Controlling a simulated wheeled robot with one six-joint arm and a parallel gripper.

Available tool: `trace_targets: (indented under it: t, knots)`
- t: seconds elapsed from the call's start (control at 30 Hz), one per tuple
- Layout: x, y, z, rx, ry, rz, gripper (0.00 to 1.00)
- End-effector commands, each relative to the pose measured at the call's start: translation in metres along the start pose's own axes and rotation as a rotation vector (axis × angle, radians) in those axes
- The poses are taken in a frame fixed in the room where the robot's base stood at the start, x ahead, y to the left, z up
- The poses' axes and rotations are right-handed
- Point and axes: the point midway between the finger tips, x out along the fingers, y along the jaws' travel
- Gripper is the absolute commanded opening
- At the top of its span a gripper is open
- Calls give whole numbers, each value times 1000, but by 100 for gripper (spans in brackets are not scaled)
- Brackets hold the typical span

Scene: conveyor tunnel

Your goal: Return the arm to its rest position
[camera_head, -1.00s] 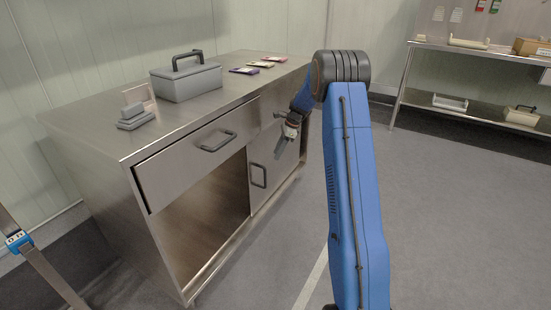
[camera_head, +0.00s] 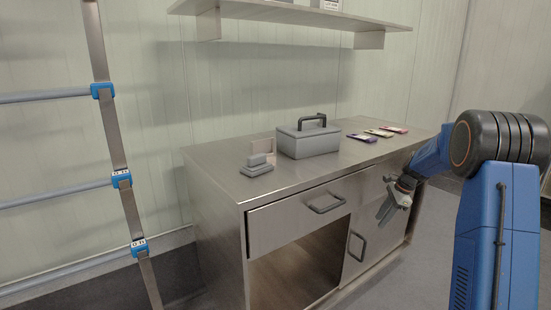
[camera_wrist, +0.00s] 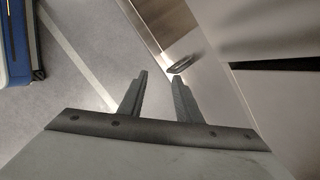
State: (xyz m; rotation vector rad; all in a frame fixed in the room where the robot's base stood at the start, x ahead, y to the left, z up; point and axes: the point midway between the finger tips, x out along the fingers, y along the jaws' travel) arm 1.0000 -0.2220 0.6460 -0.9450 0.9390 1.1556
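My gripper (camera_head: 388,209) hangs in front of the right part of the steel cabinet (camera_head: 215,190) in the head view, with its fingers pointing down. In the wrist view my gripper (camera_wrist: 160,82) shows two dark fingers set apart, with nothing between them. Floor and the lower cabinet front with a dark handle (camera_wrist: 184,64) lie beyond the fingertips. My blue arm (camera_head: 487,235) is bent at the right side of the head view.
On the cabinet top stand a grey lidded box (camera_head: 308,142), a small grey item (camera_head: 257,165) and several flat coloured packets (camera_head: 378,133). A drawer (camera_head: 290,222) stands slightly out, above an open compartment. A shelf (camera_head: 290,12) hangs above; a strapped rack (camera_head: 122,180) is left.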

Motion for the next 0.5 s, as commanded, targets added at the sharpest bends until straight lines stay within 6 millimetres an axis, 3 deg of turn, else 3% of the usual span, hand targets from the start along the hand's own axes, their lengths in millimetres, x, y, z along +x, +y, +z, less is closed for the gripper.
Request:
trace_targets:
  t: [0.2,0.5]
  knots:
    - [-48,50,45,-208,43,-17,31]
    - [-99,128,92,-492,104,-30,31]
